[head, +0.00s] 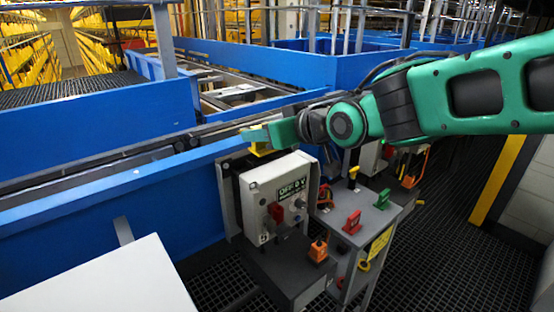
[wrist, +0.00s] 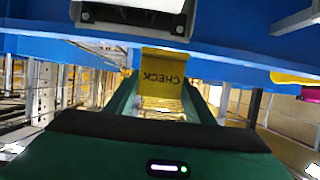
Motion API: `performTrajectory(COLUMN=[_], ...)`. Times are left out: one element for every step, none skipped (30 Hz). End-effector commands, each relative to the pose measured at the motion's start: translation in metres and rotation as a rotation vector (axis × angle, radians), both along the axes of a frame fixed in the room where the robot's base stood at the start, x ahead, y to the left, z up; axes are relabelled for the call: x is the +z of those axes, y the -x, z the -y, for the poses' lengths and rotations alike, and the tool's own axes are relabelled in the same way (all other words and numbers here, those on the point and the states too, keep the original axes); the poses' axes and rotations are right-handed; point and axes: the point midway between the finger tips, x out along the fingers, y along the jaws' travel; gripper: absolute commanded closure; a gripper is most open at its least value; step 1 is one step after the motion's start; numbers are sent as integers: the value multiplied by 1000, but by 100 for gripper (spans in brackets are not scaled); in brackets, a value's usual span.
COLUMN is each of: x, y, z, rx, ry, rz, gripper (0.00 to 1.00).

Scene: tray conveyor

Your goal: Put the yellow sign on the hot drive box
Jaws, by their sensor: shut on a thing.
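My gripper (head: 256,138) is shut on a yellow sign (head: 262,150), held just above and behind the top left of a grey control box (head: 262,188). In the wrist view the sign (wrist: 162,82) hangs between the two green fingers, and the word CHECK on it reads upside down. A second pale box (head: 372,157) shows partly behind my arm. I cannot tell from the pictures which box is hot. In the head view the fingers hide part of the sign.
A grey stand (head: 362,225) holds red and green tags, with a yellow tag (head: 380,243) on its side. An orange padlock (head: 318,250) sits on a dark ledge below the box. The blue conveyor side (head: 90,205) runs behind. A white surface (head: 100,280) is at front left.

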Motion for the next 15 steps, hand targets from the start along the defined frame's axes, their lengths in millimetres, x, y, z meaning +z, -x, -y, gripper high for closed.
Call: performTrajectory(x=[-7,-11,-15,-19,-22,-26,-30,-33,-38,-41,-44,-48,-51,-53,-55], y=[-9,-14,-20,-25,-31,-37,-42,-47,-54,-59,-63,-69,-73,-77,-82], z=[4,5,7,9,11,14,15,17,21,23,25,27,29,31,33], rx=[-2,-2,1,1,2,2,3,3,2,2,3,4,3,3,3], ry=[0,-1,-1,-1,-1,-2,-2,-2,-2,-2,-1,-1,-2,-2,-1], rz=[-6,-7,-7,-7,-6,-5,-6,-5,-5,-5,-6,-5,-5,-3,-2], gripper=[77,77,77,77,77,77,77,77,77,77,77,77,77,77,77])
